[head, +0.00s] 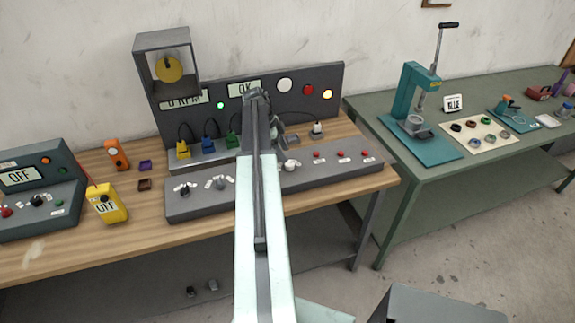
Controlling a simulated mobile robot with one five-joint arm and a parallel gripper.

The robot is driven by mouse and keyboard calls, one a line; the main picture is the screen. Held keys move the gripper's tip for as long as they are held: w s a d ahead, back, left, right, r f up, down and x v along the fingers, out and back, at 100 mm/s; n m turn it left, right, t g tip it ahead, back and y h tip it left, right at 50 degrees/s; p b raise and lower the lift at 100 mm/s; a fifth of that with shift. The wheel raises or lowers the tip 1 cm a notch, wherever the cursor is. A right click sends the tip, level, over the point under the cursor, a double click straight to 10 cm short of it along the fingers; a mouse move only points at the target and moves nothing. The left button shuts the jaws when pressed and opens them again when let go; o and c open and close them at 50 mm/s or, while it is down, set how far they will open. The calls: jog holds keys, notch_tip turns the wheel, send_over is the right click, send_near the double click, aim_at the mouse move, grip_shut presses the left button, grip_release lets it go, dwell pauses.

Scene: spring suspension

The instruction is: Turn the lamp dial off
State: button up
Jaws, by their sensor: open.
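A long grey control panel (240,202) lies along the front of the wooden bench. It carries a dark dial (184,190) at the left, a grey dial (219,183) beside it and a pale knob (290,165) right of my arm. Their labels are too small to read, so I cannot tell which is the lamp dial. A round lamp (327,94) on the upright board glows yellow. My gripper (257,97) is open at the far end of my arm, in front of the board and apart from the dials in the picture. My arm hides the panel's middle.
Yellow, blue and green plugs (207,146) stand behind the panel, with red buttons (341,154) on its right. A yellow meter (106,204) and a grey unit (36,190), both reading OFF, are at left. A green table (440,165) with a press stands right.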

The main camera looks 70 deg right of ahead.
aim_at(290, 163)
jog(key=b+x, duration=0.4)
jog(key=x, duration=0.2)
jog(key=shift+w, duration=0.1)
jog(key=shift+r, duration=0.15)
